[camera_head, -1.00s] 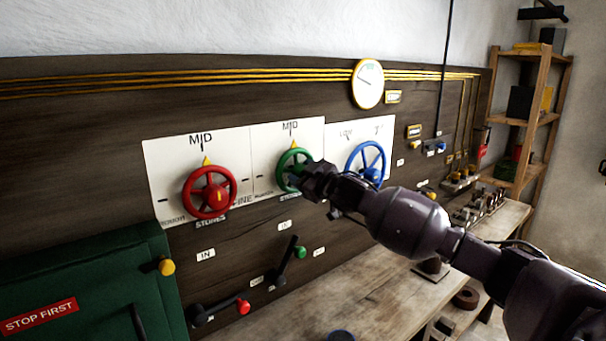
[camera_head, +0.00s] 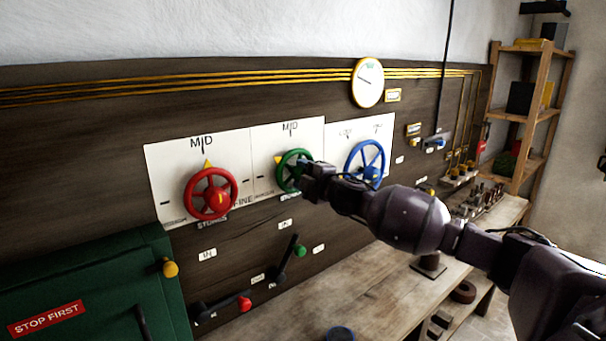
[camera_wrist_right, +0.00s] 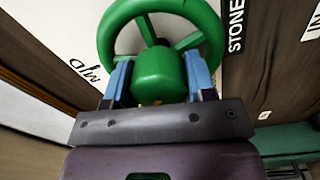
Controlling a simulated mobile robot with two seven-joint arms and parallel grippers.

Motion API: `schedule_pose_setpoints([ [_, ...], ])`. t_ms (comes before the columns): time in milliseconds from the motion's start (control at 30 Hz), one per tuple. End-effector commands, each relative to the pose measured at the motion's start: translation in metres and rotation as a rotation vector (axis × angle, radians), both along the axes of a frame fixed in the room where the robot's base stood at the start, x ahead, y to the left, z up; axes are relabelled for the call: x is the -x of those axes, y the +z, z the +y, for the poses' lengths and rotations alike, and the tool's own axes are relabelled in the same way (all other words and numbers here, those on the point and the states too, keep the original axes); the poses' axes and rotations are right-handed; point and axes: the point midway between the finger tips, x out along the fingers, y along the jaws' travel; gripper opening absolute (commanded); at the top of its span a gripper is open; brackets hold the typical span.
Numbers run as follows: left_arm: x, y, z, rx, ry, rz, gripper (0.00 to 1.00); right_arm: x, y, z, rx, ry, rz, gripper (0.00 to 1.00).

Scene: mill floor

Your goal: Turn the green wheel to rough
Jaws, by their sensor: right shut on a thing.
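The green wheel (camera_head: 289,158) is mounted on a white plate marked MID at the top, in the middle of the dark wall panel. Its yellow pointer (camera_head: 279,159) sits left of the MID mark, on the wheel's upper left. My right gripper (camera_head: 305,175) is at the wheel from the right. In the right wrist view, its blue fingers (camera_wrist_right: 160,80) are shut on the hub of the green wheel (camera_wrist_right: 158,75), one on each side. The word for rough is not readable on the green wheel's plate. My left gripper is not in view.
A red wheel (camera_head: 210,194) is to the left and a blue wheel (camera_head: 364,161) close to the right. Levers with red (camera_head: 244,304) and green (camera_head: 303,251) knobs stick out below. A wooden bench (camera_head: 345,300) runs under the panel; a green cabinet (camera_head: 95,275) stands lower left.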

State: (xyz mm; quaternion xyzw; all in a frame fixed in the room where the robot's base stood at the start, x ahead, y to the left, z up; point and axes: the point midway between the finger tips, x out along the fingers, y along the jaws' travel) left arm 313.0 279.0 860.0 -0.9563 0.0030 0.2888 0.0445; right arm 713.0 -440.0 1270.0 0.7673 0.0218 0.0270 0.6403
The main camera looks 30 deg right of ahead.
Motion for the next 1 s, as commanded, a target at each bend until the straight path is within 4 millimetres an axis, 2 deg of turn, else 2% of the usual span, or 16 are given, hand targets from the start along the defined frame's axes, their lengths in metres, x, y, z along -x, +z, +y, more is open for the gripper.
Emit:
schedule_pose_setpoints([
  [533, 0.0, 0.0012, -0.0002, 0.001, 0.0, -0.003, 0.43, 0.0002, -0.0007, -0.0001, 0.476, 0.001, -0.036, 0.27],
  [1000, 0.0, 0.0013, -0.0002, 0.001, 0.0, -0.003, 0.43, 0.0002, -0.0011, 0.0001, 0.653, 0.001, -0.049, 0.27],
])
